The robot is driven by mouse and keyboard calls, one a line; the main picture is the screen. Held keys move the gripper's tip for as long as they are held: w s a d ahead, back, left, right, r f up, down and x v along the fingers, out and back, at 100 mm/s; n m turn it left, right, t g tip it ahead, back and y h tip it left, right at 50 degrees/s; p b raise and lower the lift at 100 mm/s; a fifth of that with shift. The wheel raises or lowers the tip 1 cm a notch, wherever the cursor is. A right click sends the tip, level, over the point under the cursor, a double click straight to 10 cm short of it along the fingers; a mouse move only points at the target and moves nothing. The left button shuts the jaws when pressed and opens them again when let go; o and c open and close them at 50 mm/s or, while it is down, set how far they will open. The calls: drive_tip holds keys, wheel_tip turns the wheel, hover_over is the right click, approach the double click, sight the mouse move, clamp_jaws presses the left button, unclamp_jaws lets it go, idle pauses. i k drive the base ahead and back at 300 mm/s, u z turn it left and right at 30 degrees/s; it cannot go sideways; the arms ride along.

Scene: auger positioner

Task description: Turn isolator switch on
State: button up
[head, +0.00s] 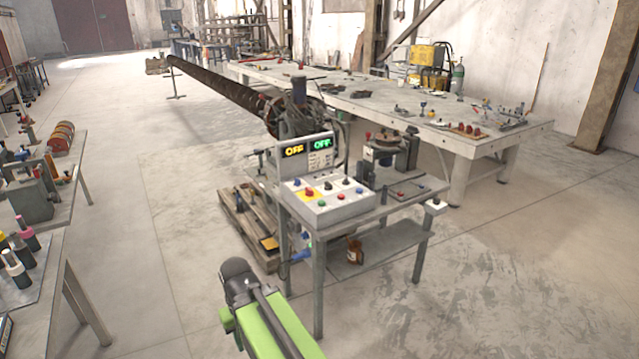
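A grey control box (326,203) stands on a small metal workbench in the middle of the head view. Its sloping top carries several coloured knobs and buttons. A red knob (309,192) sits on a yellow patch there; it looks like the isolator switch, but its label and exact position are too small to read. The display panel (307,151) behind shows "OFF" in yellow and in green. My green arm rises from the bottom edge. Its dark end, my gripper (238,275), is in front of the bench, lower left of the box and apart from it. Its fingers cannot be made out.
The small workbench (372,217) has a lower shelf with a brown jar (355,250). A wooden pallet (246,228) lies at its left. A long auger (225,92) runs back behind it. A cluttered table stands at left, a long table (345,96) behind. The right floor is clear.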

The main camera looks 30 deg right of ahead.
sight(310, 193)
drive_tip(key=u, duration=0.35)
drive_tip(key=i, duration=1.15)
drive_tip(key=z, duration=0.2)
